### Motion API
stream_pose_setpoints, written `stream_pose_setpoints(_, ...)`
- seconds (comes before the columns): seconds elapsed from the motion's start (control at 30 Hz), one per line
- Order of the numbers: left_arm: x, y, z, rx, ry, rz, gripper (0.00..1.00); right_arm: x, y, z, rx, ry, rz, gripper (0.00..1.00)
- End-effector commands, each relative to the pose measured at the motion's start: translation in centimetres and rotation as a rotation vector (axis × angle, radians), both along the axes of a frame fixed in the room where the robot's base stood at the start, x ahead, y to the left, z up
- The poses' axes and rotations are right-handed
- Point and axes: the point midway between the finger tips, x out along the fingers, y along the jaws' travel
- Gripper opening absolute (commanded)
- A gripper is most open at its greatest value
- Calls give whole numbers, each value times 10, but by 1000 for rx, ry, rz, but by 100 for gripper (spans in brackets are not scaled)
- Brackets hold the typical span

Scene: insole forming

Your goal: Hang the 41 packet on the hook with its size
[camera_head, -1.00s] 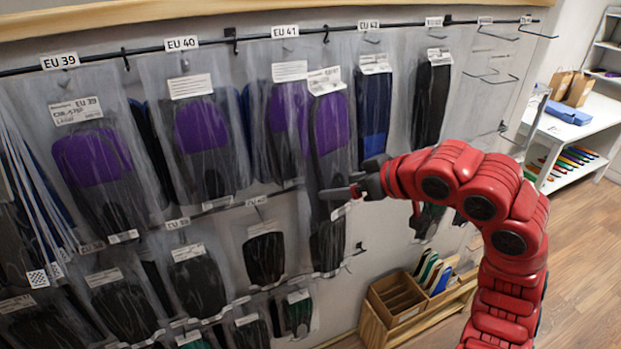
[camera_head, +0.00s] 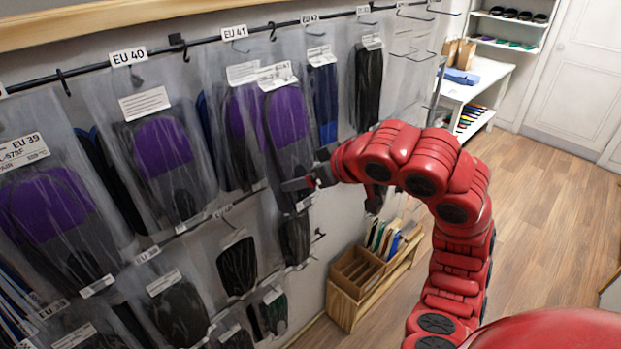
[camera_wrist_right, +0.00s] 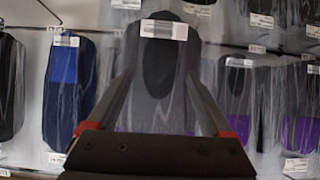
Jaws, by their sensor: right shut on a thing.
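My right gripper (camera_head: 302,183) is shut on the lower part of a clear packet (camera_head: 286,118) with a purple and black insole. The packet hangs upright in front of another purple packet (camera_head: 240,115) below the EU 41 tag (camera_head: 235,33), slightly to its right. Its top label (camera_head: 277,75) is too small to read. I cannot tell whether its top is on the hook. In the right wrist view the held packet (camera_wrist_right: 160,75) lies between my gripper's fingers (camera_wrist_right: 163,85), with a white label at one end. My left gripper is not in view.
An EU 40 packet (camera_head: 163,150) hangs to the left and a blue packet (camera_head: 324,95) to the right. Lower rows hold more packets. A wooden box (camera_head: 360,275) stands below. Empty hooks (camera_head: 415,14) and a white table (camera_head: 485,85) are further right.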

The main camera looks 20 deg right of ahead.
Motion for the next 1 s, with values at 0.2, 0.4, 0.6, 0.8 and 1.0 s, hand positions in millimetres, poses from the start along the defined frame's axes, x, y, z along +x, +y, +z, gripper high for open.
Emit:
stream_pose_setpoints(0.2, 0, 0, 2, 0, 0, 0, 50, 12, 5, 0, 2, -1, 2, 0)
stream_pose_setpoints(0.4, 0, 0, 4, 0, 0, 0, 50, 22, 9, -1, 1, -3, 2, 0)
stream_pose_setpoints(0.6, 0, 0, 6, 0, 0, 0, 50, 32, 13, -2, 2, -1, 2, 0)
stream_pose_setpoints(0.8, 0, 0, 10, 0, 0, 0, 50, 42, 16, -3, 1, 1, 0, 0)
stream_pose_setpoints(1.0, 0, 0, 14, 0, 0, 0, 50, 53, 20, -3, 2, -1, 3, 0)
